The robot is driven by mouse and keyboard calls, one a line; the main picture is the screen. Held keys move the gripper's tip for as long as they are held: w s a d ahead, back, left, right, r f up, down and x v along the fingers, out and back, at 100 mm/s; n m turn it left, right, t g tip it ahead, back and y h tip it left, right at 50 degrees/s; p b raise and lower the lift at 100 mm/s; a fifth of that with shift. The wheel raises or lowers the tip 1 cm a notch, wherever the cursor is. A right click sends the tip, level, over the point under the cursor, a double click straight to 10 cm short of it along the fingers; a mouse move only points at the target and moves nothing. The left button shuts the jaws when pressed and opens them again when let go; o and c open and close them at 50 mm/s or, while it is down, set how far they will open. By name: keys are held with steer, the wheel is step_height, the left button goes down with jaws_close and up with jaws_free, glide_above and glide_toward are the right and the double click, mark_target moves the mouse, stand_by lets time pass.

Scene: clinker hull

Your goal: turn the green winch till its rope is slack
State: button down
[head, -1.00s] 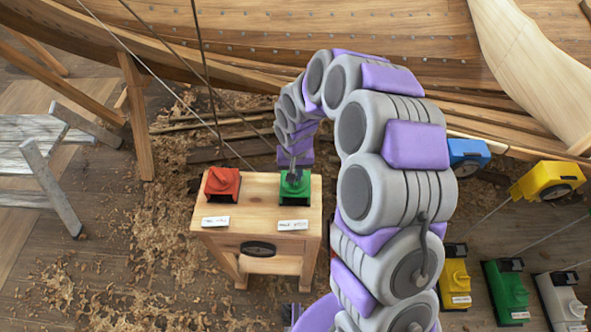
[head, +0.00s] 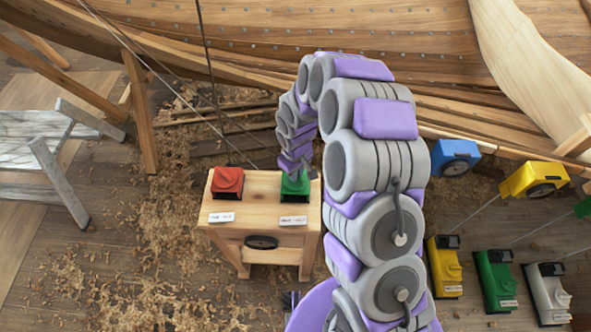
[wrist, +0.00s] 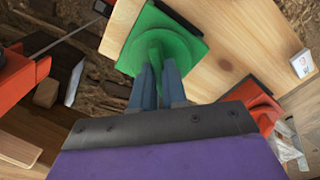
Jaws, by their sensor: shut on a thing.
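The green winch (head: 295,186) stands on the right half of a small wooden bench, behind a white label. In the wrist view its green base (wrist: 190,48) lies on the wood, with a raised green grip (wrist: 155,50) at its middle. My gripper (head: 300,173) is over the winch from behind. In the wrist view its two fingers (wrist: 159,80) are shut on the green grip. Thin ropes (head: 150,68) run from the upper left toward the bench and look mostly straight. The fingers and my arm partly hide the winch, and I cannot tell which rope is its own.
A red winch (head: 227,183) stands close by on the left of the bench (head: 262,212). Yellow (head: 444,270), green (head: 494,278) and grey (head: 547,290) winches stand at right. The wooden hull (head: 330,25) fills the back. A trestle (head: 60,160) is at left.

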steer(key=shift+w+r, duration=0.1)
stand_by(0.4)
steer(key=c, duration=1.2)
jaws_free()
steer(key=shift+o, duration=0.2)
step_height(320, 180, up, 17)
steer(key=p, duration=0.2)
steer(key=shift+a, duration=0.15)
steer(key=shift+r, duration=0.1)
steer(key=s+d+r+m+b, duration=0.1)
steer(key=s+d+r+m, duration=0.1)
steer(key=s+d+r, duration=0.35)
steer(key=s+d+r+m, duration=0.1)
steer(key=s+d+r, duration=0.2)
steer(key=s, duration=0.5)
steer(key=s+d+r+m+g, duration=0.1)
steer(key=s+d+m, duration=0.1)
steer(key=s, duration=0.7)
steer(key=s+d+m+b, duration=0.1)
steer(key=s+d+m, duration=0.2)
steer(key=s, duration=0.7)
steer(key=shift+d+r+g, duration=0.4)
steer(key=shift+d, duration=0.15)
